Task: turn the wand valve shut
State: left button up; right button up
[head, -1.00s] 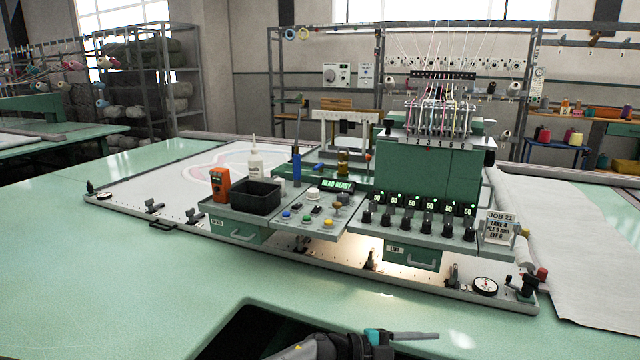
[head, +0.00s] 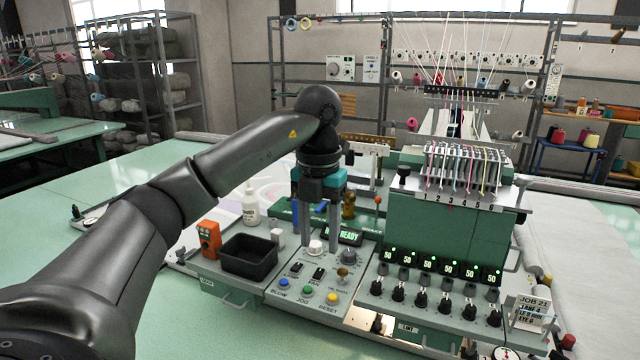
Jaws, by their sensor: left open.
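I cannot tell whether the fingers touch anything. A brass fitting (head: 348,206) stands just right of the gripper. A red-tipped lever (head: 378,200) is further right. The wand valve itself I cannot pick out for certain. My right gripper is not in view.
A black bin (head: 249,259), an orange device (head: 208,240) and a white bottle (head: 251,204) stand left of the gripper. The control panel (head: 300,293) with coloured buttons lies in front.

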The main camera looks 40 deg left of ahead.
aim_at(323, 207)
jog(key=i+j, duration=0.5)
jog(key=j, duration=0.15)
jog(key=i+j, duration=0.55)
jog(key=j, duration=0.1)
